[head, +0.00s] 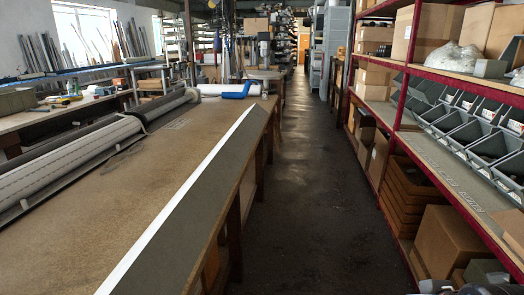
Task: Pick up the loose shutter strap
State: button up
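I cannot tell for sure which thing is the loose shutter strap. A blue curved piece (238,91) lies at the far end of the workbench (150,190), beside a white roll (212,89); it is too small to tell whether it is a strap. A long rolled shutter (75,157) with pale slats lies along the left of the bench. A long flat grey strip with a white edge (190,215) runs along the bench's right side. My gripper does not show in the head view. Dark and pale parts at the bottom right edge are too cut off to name.
A dark floor aisle (300,180) runs clear between the bench and a red shelf rack (400,65). The rack holds grey bins (470,125), brown crates (408,190) and cardboard boxes (447,238). A second bench (60,117) stands at the left under the windows.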

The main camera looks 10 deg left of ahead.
aim_at(126, 155)
jog(key=i+l+u, duration=0.1)
jog(key=i, duration=1.95)
